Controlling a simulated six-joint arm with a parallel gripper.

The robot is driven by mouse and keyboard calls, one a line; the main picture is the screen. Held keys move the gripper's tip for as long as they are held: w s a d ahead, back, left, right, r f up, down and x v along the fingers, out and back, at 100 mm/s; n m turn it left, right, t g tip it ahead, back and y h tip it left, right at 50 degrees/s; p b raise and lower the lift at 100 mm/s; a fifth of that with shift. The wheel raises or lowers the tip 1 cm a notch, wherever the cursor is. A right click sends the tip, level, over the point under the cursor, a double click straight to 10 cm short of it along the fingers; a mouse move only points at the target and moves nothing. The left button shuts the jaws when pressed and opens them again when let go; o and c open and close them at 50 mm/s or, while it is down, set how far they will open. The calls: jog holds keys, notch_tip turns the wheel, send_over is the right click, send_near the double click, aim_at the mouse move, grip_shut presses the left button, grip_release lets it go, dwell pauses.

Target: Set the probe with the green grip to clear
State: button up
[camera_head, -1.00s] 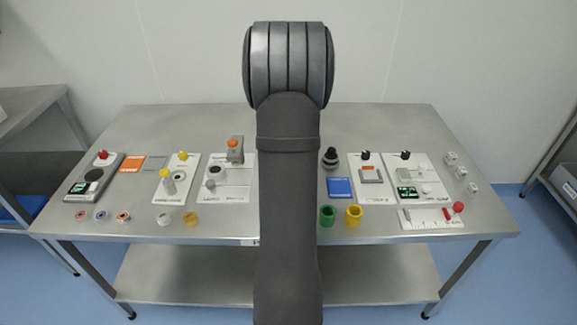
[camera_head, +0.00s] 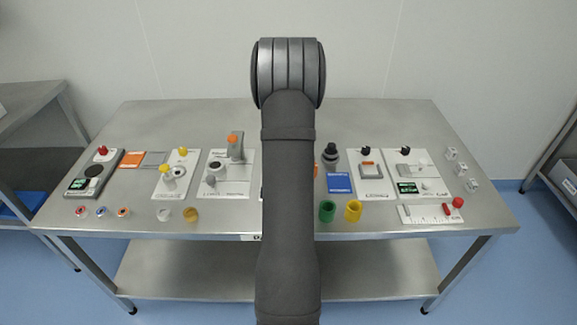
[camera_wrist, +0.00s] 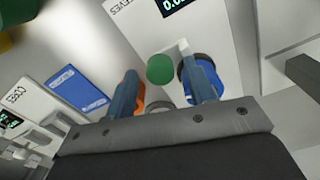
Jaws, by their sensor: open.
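The green grip (camera_wrist: 160,68) shows in the wrist view as a round green top, seen between my gripper's two fingers. My gripper (camera_wrist: 157,60) is open, one finger on each side of the grip, apart from it. How far the grip lies from the fingertips is hard to tell. A blue round part (camera_wrist: 212,76) shows behind the right finger and an orange part (camera_wrist: 138,102) behind the left finger. A white panel (camera_wrist: 222,55) with a dark display (camera_wrist: 178,6) lies around them. In the head view my arm hides the gripper and the green grip.
The steel table (camera_head: 345,115) carries several white panels with knobs. A blue pad (camera_head: 340,183), a green cup (camera_head: 327,211) and a yellow cup (camera_head: 353,211) stand right of my arm. A panel marked CODES (camera_wrist: 25,105) and the blue pad show left in the wrist view.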

jog(key=shift+c, duration=0.2)
grip_shut()
jog(key=shift+s, duration=1.2)
jog(key=shift+o, duration=0.2)
grip_release()
jog(key=shift+s, duration=0.1)
notch_tip(320, 180, up, 18)
jog(key=shift+f, duration=0.25)
jog(key=shift+f, duration=0.1)
